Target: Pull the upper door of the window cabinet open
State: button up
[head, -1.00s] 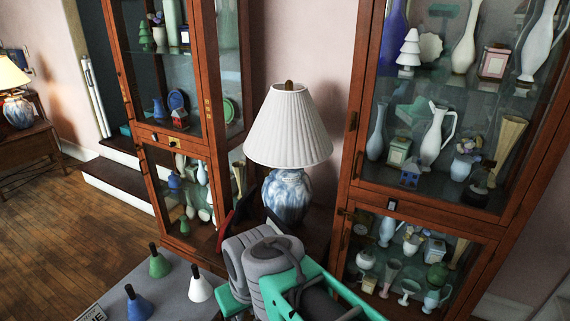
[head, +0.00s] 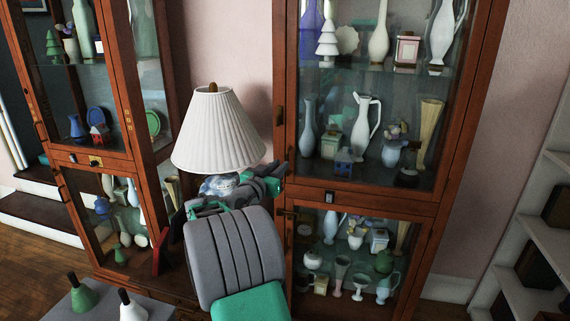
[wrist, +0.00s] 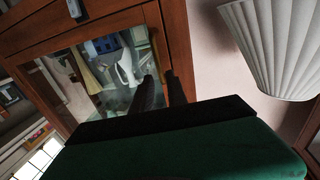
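The cabinet on the right in the head view (head: 437,206) is brown wood with a tall glazed upper door (head: 366,187) and a lower glazed door (head: 289,262). The upper door is shut. My gripper (head: 284,171) is at the left edge of this cabinet, below the upper handle. In the wrist view, which is turned over, the two dark fingers (wrist: 160,78) are apart with a gap, close to the door's wooden frame. Nothing shows between them. Whether they touch the frame is unclear.
A lamp with a white pleated shade (head: 217,135) stands close behind my arm, left of the cabinet. A second glazed cabinet (head: 122,85) is further left. Vases and figurines fill both.

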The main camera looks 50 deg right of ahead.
aim_at(287, 175)
jog(key=p+x, duration=0.1)
jog(key=x, duration=0.5)
jog(key=shift+d, duration=0.1)
jog(key=shift+c, duration=0.4)
grip_shut()
jog(key=shift+w, duration=0.1)
dwell(0.6)
